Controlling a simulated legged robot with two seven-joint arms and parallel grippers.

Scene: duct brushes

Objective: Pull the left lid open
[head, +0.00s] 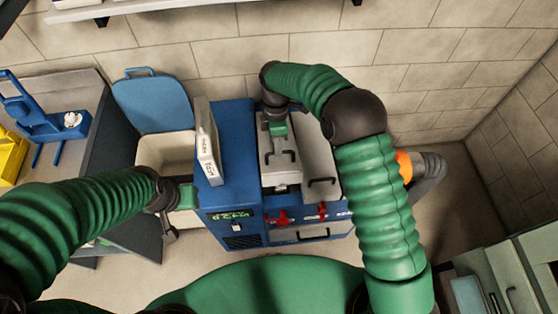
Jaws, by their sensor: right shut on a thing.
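The left lid (279,172) is a pale grey panel on top of the blue machine (233,190), with a dark bar handle (284,157). My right gripper (280,140) comes down over it from the back and is shut at the handle; the exact contact is partly hidden. The left lid's handle sits farther back than the right lid's, and the lid looks partly raised, though the angle is hard to tell from above. The right lid (318,155) lies flat beside it. My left gripper (178,205) is by the machine's left side, apart from the lids; its fingers are unclear.
Red valves (277,217) are on the machine's front. An open bin (165,150) with a blue lid (153,103) is to the left. A tiled wall (225,55) closes the back.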

